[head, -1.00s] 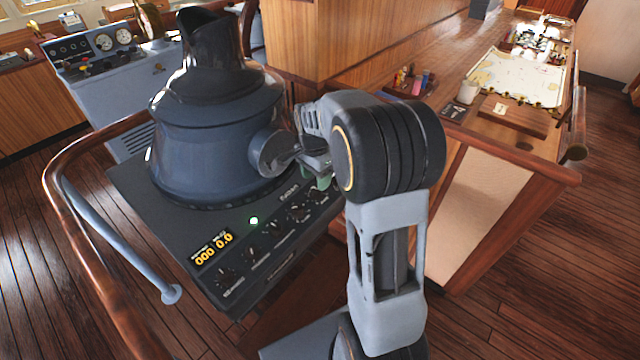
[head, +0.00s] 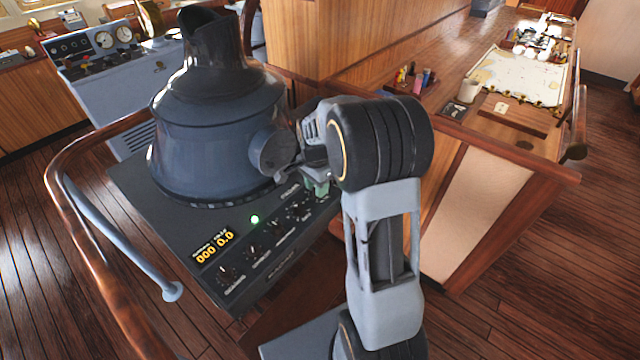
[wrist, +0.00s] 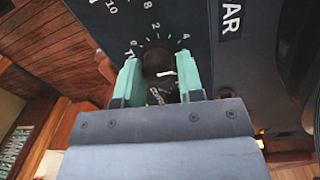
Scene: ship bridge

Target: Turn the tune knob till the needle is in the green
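A dark round knob (wrist: 157,62) with a pale pointer line sits between my gripper's green fingers in the wrist view. Numbers 0, 2 and 4 curve around it; lettering starting with T is partly hidden by the left finger. My gripper (wrist: 158,72) is open, one finger on each side of the knob, with no clear grip on it. In the head view my gripper (head: 318,189) is at the right end of the console's knob row and hides that knob. The radar console (head: 215,270) has an orange digital display (head: 213,248). No needle or green band can be made out.
A big dark viewing hood (head: 215,140) stands on the console just left of my gripper. More knobs (head: 254,250) and a lit green lamp (head: 254,219) line the panel. A curved wooden rail (head: 52,165) runs along the left; a chart table (head: 480,135) is at right.

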